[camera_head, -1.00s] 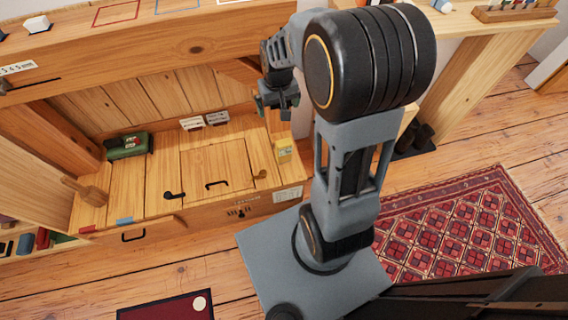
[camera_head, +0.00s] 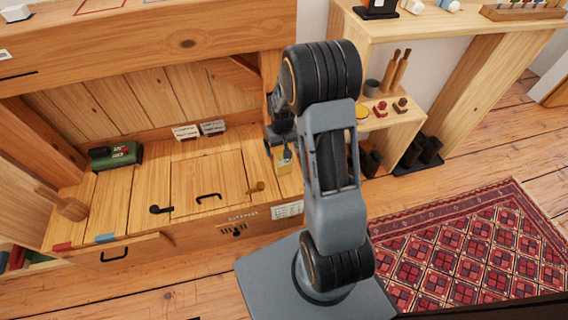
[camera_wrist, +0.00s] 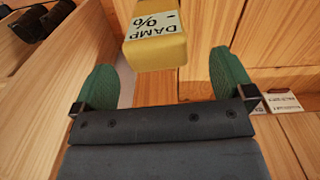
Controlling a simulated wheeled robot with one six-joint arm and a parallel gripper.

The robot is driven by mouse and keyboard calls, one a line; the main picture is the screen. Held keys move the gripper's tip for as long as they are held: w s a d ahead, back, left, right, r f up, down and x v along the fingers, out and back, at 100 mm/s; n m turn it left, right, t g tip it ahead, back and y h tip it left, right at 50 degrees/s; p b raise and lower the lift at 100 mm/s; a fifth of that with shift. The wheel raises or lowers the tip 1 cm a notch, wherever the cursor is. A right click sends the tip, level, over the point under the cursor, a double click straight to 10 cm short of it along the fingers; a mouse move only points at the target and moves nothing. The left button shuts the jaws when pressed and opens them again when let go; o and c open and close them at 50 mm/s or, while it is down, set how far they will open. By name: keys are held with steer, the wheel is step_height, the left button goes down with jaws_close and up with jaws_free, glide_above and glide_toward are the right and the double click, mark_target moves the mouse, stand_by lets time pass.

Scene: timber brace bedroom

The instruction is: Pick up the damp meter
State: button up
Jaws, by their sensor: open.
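The damp meter (camera_wrist: 155,45) is a small yellow block with a white label reading "DAMP %". In the wrist view it stands at the top centre, ahead of my gripper (camera_wrist: 160,88), whose green fingers are apart on either side of its line. The fingers appear short of it, with a gap between meter and palm. In the head view the damp meter (camera_head: 283,168) shows yellow at the right end of the wooden bench, partly hidden by my gripper (camera_head: 279,148) just above it.
A shelf with small items (camera_head: 385,125) is to the right.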

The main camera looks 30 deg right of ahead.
mark_target(283, 162)
steer(key=shift+s+d+f+b, duration=0.1)
steer(key=shift+f+b, duration=0.6)
steer(key=shift+f, duration=0.7)
steer(key=shift+d+f+b, duration=0.1)
steer(key=shift+f+b, duration=0.55)
steer(key=shift+f, duration=0.7)
steer(key=c, duration=1)
steer(key=shift+r, duration=0.15)
